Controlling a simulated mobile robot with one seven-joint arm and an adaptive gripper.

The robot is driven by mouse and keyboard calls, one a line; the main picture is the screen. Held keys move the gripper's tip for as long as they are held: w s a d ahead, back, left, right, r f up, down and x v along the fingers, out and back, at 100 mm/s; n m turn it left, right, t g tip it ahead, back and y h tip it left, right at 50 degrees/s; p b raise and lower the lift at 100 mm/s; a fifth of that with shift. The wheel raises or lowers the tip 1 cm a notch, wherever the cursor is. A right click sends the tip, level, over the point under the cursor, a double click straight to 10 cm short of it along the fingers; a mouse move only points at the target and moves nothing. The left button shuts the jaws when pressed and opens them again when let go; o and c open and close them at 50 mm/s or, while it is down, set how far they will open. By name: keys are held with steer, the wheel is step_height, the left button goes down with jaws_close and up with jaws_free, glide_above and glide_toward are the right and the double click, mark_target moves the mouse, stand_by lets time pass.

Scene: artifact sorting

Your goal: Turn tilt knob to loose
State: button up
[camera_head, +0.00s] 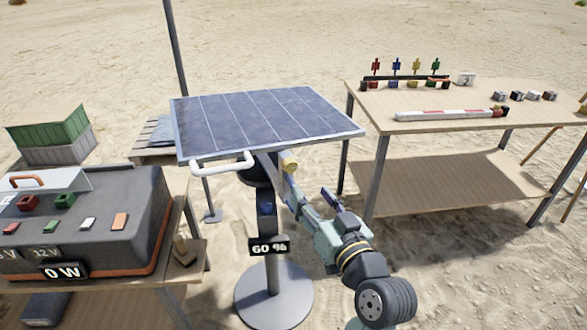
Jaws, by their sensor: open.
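The panel's stand has a dark post and a round grey base (273,297). A white handle (222,163) sticks out from the panel's front left edge.
A "60 %" sign (268,246) is on the post. A dark power box (95,225) with a "0 W" sign (64,271) stands on the left table. The right table (430,130) holds small coloured figures and a striped bar. Sand lies open between the stand and right table.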

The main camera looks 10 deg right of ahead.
mark_target(292, 168)
steer(key=b+x, duration=0.2)
steer(key=x, duration=0.7)
steer(key=shift+w+a+r, duration=0.1)
steer(key=shift+w+r, duration=0.05)
steer(key=shift+w, duration=0.05)
steer(key=shift+w+a, duration=0.1)
steer(key=shift+w, duration=0.4)
steer(key=shift+c, duration=0.5)
jaws_close()
